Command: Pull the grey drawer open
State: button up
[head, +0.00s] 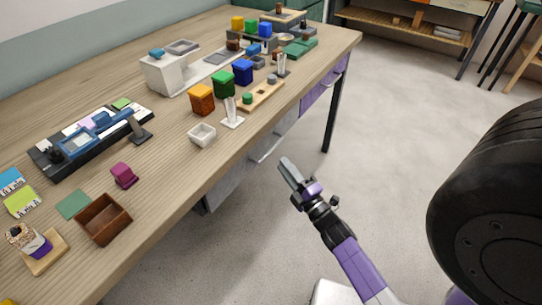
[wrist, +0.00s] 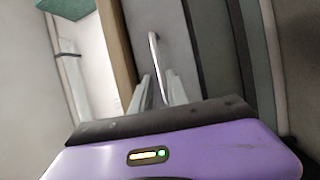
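The grey drawer (wrist: 176,35) shows in the wrist view as a flat grey front with a slim, pale bar handle (wrist: 153,58). In the head view, its grey front (head: 285,124) is under the table's near edge, partly hidden by the tabletop. My gripper (head: 285,165) is in front of it, below the table edge. In the wrist view, my gripper's two fingers (wrist: 158,92) are apart, and the near end of the handle appears between them. I cannot tell whether either finger touches the handle.
The wooden table (head: 175,178) carries several coloured blocks, trays and devices. A purple drawer front (head: 308,98) is farther along, near a dark table leg (head: 336,108). The floor (head: 390,110) right of the table is clear. A large dark wheel-like shape fills the right side.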

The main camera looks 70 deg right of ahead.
aim_at(272, 149)
jog(key=shift+p+x, duration=0.45)
jog(key=shift+x, duration=3.4)
grip_shut()
